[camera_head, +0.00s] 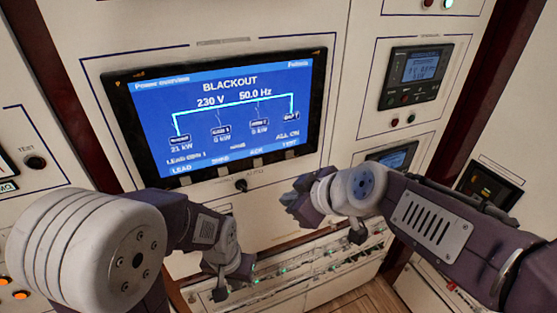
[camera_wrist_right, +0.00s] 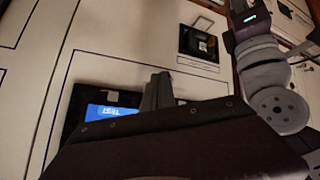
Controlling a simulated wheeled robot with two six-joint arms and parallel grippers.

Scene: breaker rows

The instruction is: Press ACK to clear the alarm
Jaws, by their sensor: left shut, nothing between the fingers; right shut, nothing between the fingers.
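The dark-framed display (camera_head: 232,84) on the panel shows a blue page headed BLACKOUT, with 230 V and 50.0 Hz. A row of small labels and keys runs along its lower edge. The small label that seems to read ACK (camera_head: 257,151) is second from the right, with a pale key (camera_head: 256,162) below it. My right gripper (camera_head: 288,199) is shut and empty, below and right of that key and apart from it. In the right wrist view its fingers (camera_wrist_right: 160,88) hide part of a display (camera_wrist_right: 112,110). My left gripper (camera_head: 220,293) is shut and empty, low in front of the panel.
A small black knob (camera_head: 240,185) sits just below the display. A controller with a small screen (camera_head: 416,72) is at the upper right, and another screen (camera_head: 392,158) is partly hidden by my right arm. A row of breakers (camera_head: 300,265) runs along the lower panel.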

